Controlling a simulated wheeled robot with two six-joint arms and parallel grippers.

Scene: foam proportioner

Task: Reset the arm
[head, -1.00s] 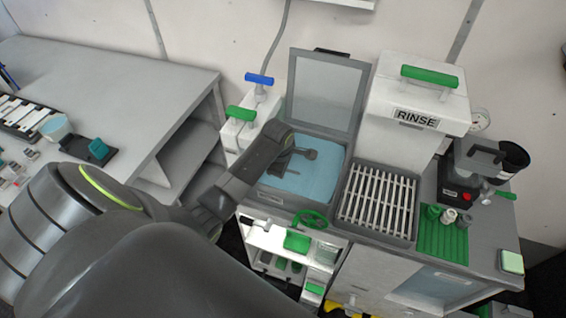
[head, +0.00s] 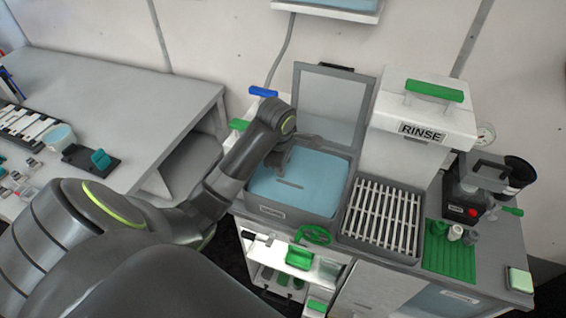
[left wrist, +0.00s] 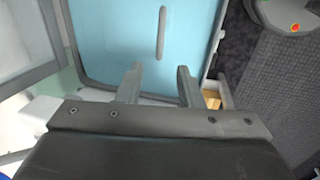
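My left arm comes in from the left of the head view. Its gripper (head: 281,158) hangs over the back left part of a grey basin (head: 262,211) with a light-blue inside (head: 315,190). In the left wrist view the two fingers (left wrist: 160,87) stand apart with nothing between them, so the gripper is open. The blue surface (left wrist: 110,40) lies beyond the fingertips, with a short grey bar (left wrist: 161,32) on it. The bar also shows in the head view (head: 290,184). My right gripper is not in view.
A raised lid (head: 335,105) stands behind the basin. To the right are a slatted rack (head: 383,215), a white RINSE unit (head: 420,110) and a green mat (head: 447,255). A green handwheel (head: 313,236) is at the basin's front. A grey table (head: 120,90) stands at left.

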